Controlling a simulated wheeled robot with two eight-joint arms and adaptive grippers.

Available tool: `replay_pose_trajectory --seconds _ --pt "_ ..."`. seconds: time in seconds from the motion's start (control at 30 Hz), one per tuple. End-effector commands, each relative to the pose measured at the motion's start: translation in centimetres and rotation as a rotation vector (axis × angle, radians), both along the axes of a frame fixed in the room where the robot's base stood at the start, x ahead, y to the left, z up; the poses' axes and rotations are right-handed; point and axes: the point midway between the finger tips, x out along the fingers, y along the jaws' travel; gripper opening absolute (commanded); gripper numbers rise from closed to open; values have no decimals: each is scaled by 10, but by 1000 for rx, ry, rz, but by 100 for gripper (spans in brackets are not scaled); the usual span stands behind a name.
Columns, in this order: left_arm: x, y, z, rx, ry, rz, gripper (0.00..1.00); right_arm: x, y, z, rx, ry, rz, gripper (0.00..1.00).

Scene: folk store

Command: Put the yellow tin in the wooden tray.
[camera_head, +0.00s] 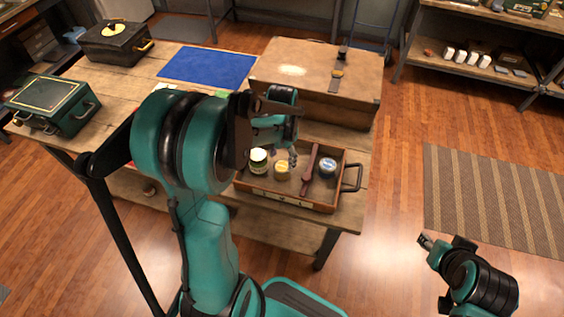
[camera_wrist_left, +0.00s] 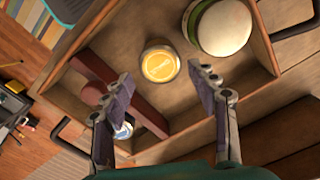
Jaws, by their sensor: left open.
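The yellow tin (camera_head: 282,171) stands upright inside the wooden tray (camera_head: 297,203), between a green-and-white jar and a red-brown bar. In the left wrist view the tin (camera_wrist_left: 160,65) shows its round yellow lid, inside the walls of the tray (camera_wrist_left: 268,55). My left gripper (camera_head: 281,154) is open and empty over the tray, near the tin. In the left wrist view its fingertips (camera_wrist_left: 160,80) are spread wide, with the tin just beyond the gap between them. My right gripper (camera_head: 426,242) is at the lower right, away from the table; its jaw state is unclear.
The tray also holds the green-and-white jar (camera_head: 258,161), the red-brown bar (camera_head: 311,170) and a blue-lidded tin (camera_head: 327,166). A wooden chest (camera_head: 310,70) stands behind it. A blue mat (camera_head: 208,67), a green box (camera_head: 55,104) and a black box (camera_head: 115,43) are left.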

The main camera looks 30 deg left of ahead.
Motion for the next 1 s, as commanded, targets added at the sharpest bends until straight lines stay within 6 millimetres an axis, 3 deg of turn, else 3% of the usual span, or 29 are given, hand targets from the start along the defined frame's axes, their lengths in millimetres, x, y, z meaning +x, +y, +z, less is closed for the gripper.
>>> replay_pose_trajectory --seconds 0.03,0.2,0.47,0.57,0.8,1.0 --pt "0 0 16 0 0 0 59 0 0 8 0 0 0 40" --pt "0 0 45 0 0 0 59 0 0 17 0 0 0 40" --pt "-5 -6 69 6 -24 9 59 0 0 21 0 0 0 40" --pt "-16 -20 85 16 -85 28 59 0 0 21 0 0 0 40" --pt "-60 -66 126 15 -329 116 59 0 0 20 0 0 0 40" --pt "-94 -93 136 -30 -512 184 59 0 0 21 0 0 0 40"
